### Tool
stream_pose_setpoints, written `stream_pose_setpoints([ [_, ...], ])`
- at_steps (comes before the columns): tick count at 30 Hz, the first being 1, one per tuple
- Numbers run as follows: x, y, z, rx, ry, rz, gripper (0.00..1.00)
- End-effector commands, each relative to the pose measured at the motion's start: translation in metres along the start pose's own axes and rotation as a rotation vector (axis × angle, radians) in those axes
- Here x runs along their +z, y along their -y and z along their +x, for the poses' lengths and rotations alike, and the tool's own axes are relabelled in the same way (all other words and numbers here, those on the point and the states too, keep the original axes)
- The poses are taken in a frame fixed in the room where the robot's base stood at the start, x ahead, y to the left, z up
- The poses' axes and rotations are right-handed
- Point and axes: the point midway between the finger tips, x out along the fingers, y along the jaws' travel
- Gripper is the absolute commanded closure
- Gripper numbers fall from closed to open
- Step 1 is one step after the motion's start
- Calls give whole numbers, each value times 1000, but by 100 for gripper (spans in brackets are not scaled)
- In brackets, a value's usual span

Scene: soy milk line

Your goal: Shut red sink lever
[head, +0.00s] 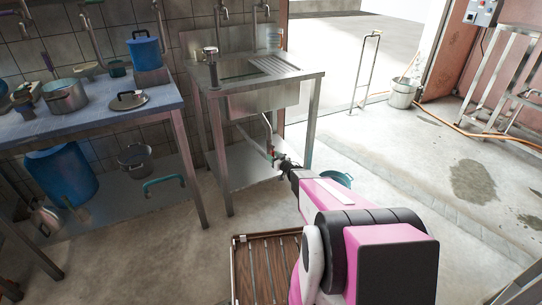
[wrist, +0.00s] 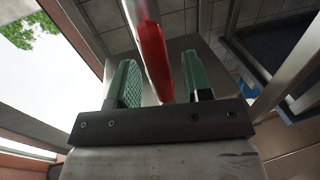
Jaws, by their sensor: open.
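The steel sink (head: 262,103) stands on legs against the tiled wall in the head view. A thin pipe (head: 266,128) runs down beneath it. My gripper (head: 279,161) is low under the sink, by the lower end of this pipe. In the wrist view, my gripper (wrist: 160,82) is open with two green-padded fingers. The red lever (wrist: 152,62) shows in the gap between them, with visible space on both sides. In the head view the lever is too small and crowded by the gripper to make out clearly.
A blue-topped table (head: 95,118) with pots stands left of the sink. Sink legs (head: 219,160) flank the pipe. A teal basin (head: 337,179) sits on the floor behind my arm. A grey bucket (head: 402,93) stands by the doorway.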

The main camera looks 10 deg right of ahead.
Motion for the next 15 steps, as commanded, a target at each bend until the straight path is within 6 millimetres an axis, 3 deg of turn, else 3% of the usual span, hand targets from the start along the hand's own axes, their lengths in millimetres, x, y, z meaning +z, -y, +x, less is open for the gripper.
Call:
stream_pose_setpoints([
  [1,1,-1,10,-1,-1,0,55],
  [6,1,-1,24,1,0,1,55],
  [14,0,0,26,1,0,1,55],
  [15,0,0,26,1,0,1,61],
])
